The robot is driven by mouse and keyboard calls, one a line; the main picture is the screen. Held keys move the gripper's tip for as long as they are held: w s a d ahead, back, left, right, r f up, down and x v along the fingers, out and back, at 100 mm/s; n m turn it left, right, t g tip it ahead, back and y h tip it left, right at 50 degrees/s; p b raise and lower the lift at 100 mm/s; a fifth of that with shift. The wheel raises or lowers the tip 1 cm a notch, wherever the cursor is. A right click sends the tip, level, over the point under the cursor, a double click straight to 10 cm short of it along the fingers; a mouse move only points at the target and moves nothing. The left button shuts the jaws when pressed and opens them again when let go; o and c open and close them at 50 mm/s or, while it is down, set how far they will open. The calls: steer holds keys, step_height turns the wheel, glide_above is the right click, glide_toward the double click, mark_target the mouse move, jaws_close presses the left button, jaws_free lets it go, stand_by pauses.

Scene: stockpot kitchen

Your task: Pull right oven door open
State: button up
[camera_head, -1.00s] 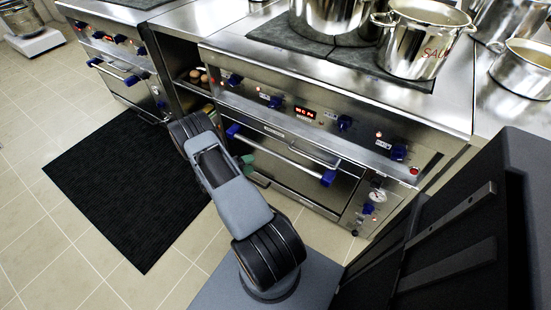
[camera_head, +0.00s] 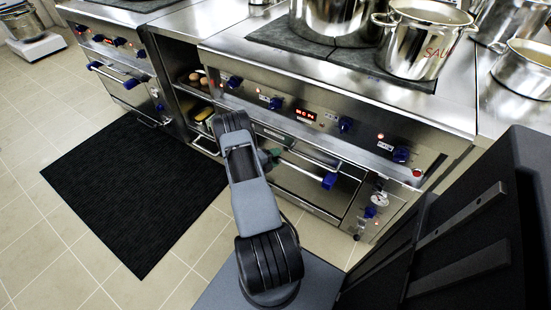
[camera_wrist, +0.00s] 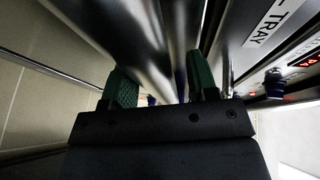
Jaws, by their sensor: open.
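The right oven door (camera_head: 312,194) is on the range in the middle of the head view and looks shut. Its metal bar handle (camera_head: 303,166) has a blue end cap (camera_head: 329,181) at the right; its left part is hidden behind my arm. My gripper (camera_head: 272,157) is at the handle, mostly hidden by my own arm in the head view. In the wrist view, my gripper's two green fingers (camera_wrist: 161,88) are apart, with the shiny bar (camera_wrist: 150,50) running between them. I cannot tell whether either finger touches it.
A control panel with blue knobs (camera_head: 345,125) runs above the door. A steel pot marked SALT (camera_head: 413,45) stands on top. A shelf with eggs (camera_head: 198,77) and another oven (camera_head: 125,80) are left. A black mat (camera_head: 130,190) lies on the floor.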

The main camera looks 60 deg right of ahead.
steer(key=shift+c, duration=0.3)
jaws_close()
stand_by(0.3)
